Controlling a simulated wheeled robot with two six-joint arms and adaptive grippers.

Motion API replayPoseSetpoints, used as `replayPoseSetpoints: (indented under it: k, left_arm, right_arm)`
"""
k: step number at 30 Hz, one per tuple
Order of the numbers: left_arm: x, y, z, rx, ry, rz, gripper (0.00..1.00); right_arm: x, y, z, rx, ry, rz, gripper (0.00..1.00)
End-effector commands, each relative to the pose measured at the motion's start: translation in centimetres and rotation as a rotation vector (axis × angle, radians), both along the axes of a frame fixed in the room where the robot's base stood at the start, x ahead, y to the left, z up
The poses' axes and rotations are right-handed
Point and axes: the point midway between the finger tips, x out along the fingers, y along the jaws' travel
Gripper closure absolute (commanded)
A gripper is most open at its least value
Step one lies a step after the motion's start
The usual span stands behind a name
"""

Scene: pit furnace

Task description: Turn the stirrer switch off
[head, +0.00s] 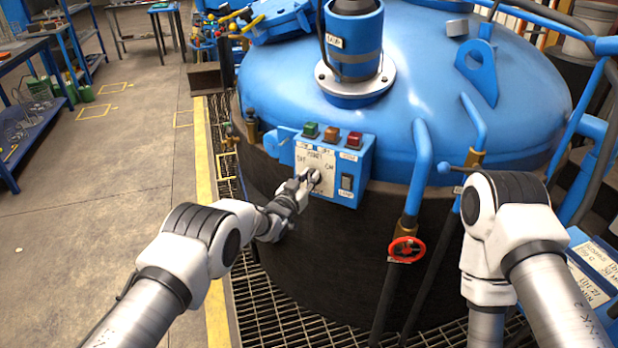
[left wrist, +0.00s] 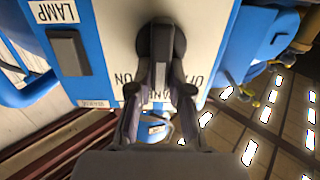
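The stirrer switch is a dark round knob with a raised bar handle (left wrist: 162,42). It sits on the white plate of a blue control box (head: 359,180) on the vessel's side. The plate reads OFF on the left and ON on the right in the head view; the left wrist view shows these inverted. My left gripper (head: 309,179) is at the knob, with its fingers (left wrist: 161,88) on both sides of the bar, apparently closed on it. The bar runs vertically in the left wrist view, between the two words. My right gripper is out of view.
Green (head: 311,130), orange (head: 332,133) and red (head: 354,140) buttons top the box. A rocker switch marked LAMP (head: 346,184) is right of the knob. Blue pipes (head: 420,170) and a red valve wheel (head: 406,250) stand further right. Open floor (head: 110,200) lies left.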

Motion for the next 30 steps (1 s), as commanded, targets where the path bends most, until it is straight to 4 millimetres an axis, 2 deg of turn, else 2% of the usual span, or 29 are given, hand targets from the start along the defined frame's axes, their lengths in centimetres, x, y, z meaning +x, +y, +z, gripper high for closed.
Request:
replayPoseSetpoints:
  k: [8, 14, 30]
  left_arm:
    - [0.0, 0.1, 0.0, -0.026, 0.01, 0.0, 1.0]
    - [0.2, 0.3, -0.2, -0.105, 0.048, 0.0, 1.0]
    - [0.6, 1.2, -0.5, -0.498, 0.238, 0.001, 1.0]
  right_arm:
    - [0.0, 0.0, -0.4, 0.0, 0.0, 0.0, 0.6]
    - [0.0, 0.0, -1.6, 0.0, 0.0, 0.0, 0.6]
    - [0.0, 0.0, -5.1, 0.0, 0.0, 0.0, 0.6]
